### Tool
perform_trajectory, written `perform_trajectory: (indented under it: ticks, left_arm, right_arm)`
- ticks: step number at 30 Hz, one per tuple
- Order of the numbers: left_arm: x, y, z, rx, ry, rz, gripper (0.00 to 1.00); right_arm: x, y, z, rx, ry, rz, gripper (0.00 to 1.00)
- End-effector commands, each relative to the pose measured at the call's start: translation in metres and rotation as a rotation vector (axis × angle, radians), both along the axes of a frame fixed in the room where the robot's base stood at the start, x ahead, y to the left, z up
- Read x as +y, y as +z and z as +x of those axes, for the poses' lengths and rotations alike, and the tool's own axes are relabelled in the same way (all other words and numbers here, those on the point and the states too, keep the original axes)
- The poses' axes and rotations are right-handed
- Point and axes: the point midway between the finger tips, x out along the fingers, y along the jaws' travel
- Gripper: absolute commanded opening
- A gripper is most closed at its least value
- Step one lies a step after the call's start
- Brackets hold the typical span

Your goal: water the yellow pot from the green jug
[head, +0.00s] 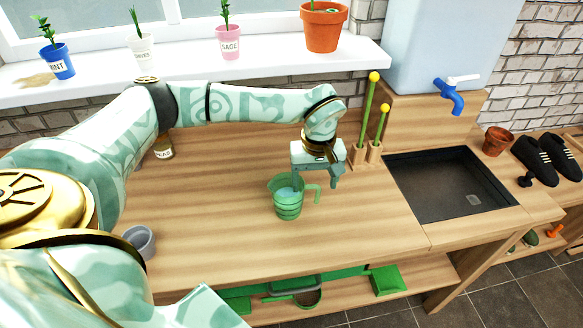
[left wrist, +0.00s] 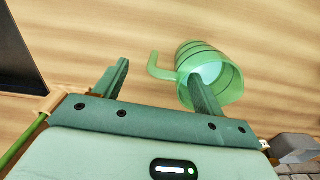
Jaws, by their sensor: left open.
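The green jug (head: 288,206) stands upright on the wooden bench, with pale blue water visible in its mouth. Its handle points right in the head view. The jug (left wrist: 226,80) also shows in the left wrist view. My left gripper (head: 317,187) is open, pointing down over the jug's handle side. In the left wrist view the handle lies in the gap between the fingers (left wrist: 160,82). One finger overlaps the jug's mouth; whether it reaches inside is unclear. No yellow pot shows in either view. My right gripper is not in view.
The windowsill (head: 180,75) holds a blue pot (head: 58,62), white pot (head: 141,52), pink pot (head: 229,43) and orange pot (head: 323,27). Wooden holders with yellow-tipped sticks (head: 368,110) stand behind the gripper, left of the dark sink (head: 450,185). A grey cup (head: 140,241) sits front left.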

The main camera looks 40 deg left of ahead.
Motion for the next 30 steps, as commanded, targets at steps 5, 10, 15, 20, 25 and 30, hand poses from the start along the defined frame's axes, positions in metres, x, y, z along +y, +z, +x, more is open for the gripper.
perform_trajectory:
  ticks: [5, 10, 15, 20, 25, 30]
  left_arm:
    - [0.004, -0.027, -0.003, 0.004, 0.001, -0.001, 0.70]
    - [0.005, -0.049, -0.003, 0.001, 0.001, -0.001, 0.70]
    - [0.005, -0.052, -0.003, -0.001, 0.000, -0.001, 0.70]
    - [0.005, -0.051, -0.003, -0.001, 0.000, -0.001, 0.53]
    - [0.004, -0.051, -0.003, -0.001, -0.001, -0.001, 0.06]
    - [0.004, -0.052, -0.003, 0.000, -0.002, -0.001, 0.04]
  right_arm:
    - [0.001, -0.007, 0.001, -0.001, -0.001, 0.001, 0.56]
    - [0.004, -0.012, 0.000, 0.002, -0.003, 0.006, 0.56]
    - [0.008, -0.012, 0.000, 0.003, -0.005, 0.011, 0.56]
    - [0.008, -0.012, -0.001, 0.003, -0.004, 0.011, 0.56]
    - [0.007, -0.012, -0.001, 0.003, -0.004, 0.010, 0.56]
    - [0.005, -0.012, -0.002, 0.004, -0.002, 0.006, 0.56]
